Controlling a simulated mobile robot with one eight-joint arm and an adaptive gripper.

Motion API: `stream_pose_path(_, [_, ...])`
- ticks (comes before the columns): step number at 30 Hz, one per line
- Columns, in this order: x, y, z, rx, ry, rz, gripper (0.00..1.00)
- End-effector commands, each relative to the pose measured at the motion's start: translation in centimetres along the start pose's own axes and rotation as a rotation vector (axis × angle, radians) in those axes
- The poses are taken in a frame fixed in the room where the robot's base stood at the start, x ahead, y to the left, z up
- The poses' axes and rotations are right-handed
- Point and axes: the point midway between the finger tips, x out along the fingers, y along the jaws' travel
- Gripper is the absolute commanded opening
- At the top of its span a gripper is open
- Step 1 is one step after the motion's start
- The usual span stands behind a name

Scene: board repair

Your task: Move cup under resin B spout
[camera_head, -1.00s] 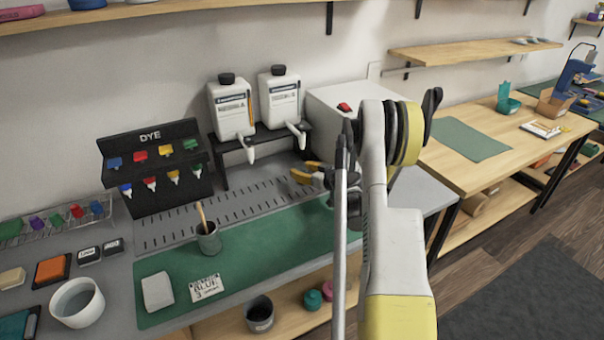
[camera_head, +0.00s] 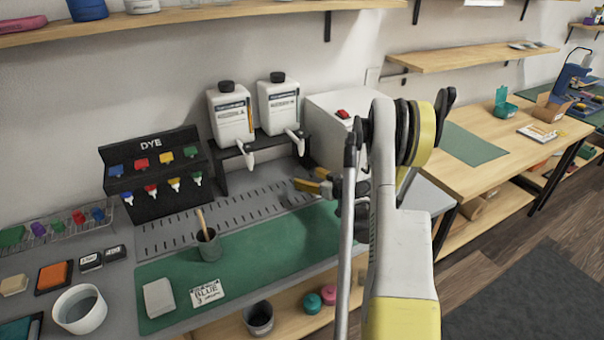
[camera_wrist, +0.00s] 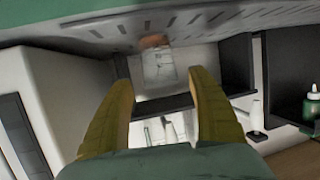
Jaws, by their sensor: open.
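A dark grey-green cup (camera_head: 209,249) with a wooden stick stands upright on the green mat. Two white resin bottles (camera_head: 231,116) (camera_head: 278,104) sit side by side on a black stand (camera_head: 222,160). Each has a white spout pointing down at the front; their labels are too small to read surely. My gripper (camera_head: 305,185) is open, right of the cup and in front of the right-hand spout. In the wrist view its yellow fingers (camera_wrist: 163,95) are spread, with the stand between them farther off. A grey-green shape fills the bottom there; I cannot tell what it is.
A black dye rack (camera_head: 150,165) stands left of the bottles. A slotted grey plate (camera_head: 225,215) lies before the stand. A white box (camera_head: 325,115) is behind my arm. A white bowl (camera_head: 80,310), a pale block and a label card occupy the front left.

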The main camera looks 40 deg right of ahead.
Motion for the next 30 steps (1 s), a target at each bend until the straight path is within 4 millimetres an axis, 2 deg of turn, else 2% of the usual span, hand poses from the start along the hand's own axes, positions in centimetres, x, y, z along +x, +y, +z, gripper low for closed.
stream_pose_path(1, [-1.5, 0.1, -0.4, 0.001, 0.0, 0.004, 0.68])
stream_pose_path(3, [-3.0, 0.1, -0.4, 0.001, 0.001, 0.002, 0.68])
stream_pose_path(9, [-6.4, 0.1, -0.1, 0.0, 0.0, 0.002, 0.68])
stream_pose_path(16, [-7.5, -0.1, -0.1, 0.001, -0.001, -0.001, 0.68])
stream_pose_path(19, [-7.1, -1.4, -1.3, 0.007, -0.022, -0.021, 0.68])
stream_pose_path(20, [-7.0, -2.2, -2.0, 0.01, -0.036, -0.031, 0.68])
stream_pose_path(23, [-6.4, -6.1, -5.0, 0.03, -0.104, -0.076, 0.68])
stream_pose_path(26, [-6.7, -11.7, -8.3, 0.049, -0.198, -0.123, 0.68])
stream_pose_path(30, [-9.0, -19.7, -11.8, 0.063, -0.331, -0.163, 0.68])
